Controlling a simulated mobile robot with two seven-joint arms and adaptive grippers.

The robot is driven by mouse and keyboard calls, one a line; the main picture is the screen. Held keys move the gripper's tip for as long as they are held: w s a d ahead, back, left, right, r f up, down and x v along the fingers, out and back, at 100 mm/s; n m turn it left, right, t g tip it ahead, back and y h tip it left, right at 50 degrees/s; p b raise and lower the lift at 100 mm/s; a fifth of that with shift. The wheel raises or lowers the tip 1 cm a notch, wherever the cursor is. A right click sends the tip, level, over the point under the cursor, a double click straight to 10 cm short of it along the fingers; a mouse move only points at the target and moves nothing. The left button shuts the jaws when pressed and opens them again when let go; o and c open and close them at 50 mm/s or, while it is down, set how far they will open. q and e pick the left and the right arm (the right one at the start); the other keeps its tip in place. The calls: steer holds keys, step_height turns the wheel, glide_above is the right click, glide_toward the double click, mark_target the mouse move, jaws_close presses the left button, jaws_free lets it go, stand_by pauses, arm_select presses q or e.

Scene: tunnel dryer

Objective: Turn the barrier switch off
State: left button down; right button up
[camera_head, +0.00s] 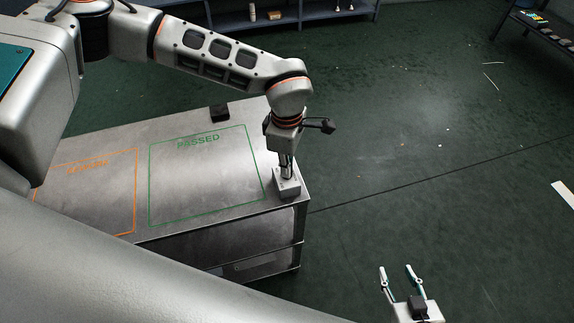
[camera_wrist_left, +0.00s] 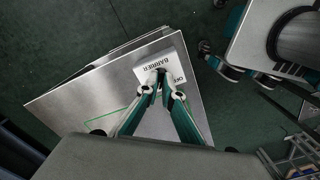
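The barrier switch is a small grey box (camera_head: 289,188) at the right corner of the metal table in the head view. In the left wrist view its pale top plate (camera_wrist_left: 146,71) reads "BARRIER" and "OFF". My left gripper (camera_head: 286,175) points down onto the box, and in the left wrist view its fingertips (camera_wrist_left: 160,76) are close together over the plate's middle. They hide the switch's moving part, so its position and any contact cannot be told. My right gripper (camera_head: 396,270) is open and empty at the bottom of the head view, away from the table.
The metal table (camera_head: 215,218) has a green "PASSED" outline and an orange outline. A small black block (camera_head: 220,113) lies at its back edge. Shelves with items (camera_head: 280,18) stand at the back. The green floor on the right is mostly clear.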

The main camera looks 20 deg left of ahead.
stand_by(0.4)
arm_select(q)
steer(key=n+b, duration=0.1)
steer(key=n, duration=0.3)
steer(key=n+b, duration=0.1)
steer(key=n, duration=0.3)
steer(key=shift+n, duration=0.3)
steer(key=n, duration=0.5)
steer(key=shift+b, duration=0.35)
steer(key=shift+w+r+n, duration=0.1)
steer(key=shift+n, duration=0.2)
steer(key=c, duration=2.2)
jaws_free()
step_height(320, 180, up, 12)
steer(key=shift+f, duration=0.1)
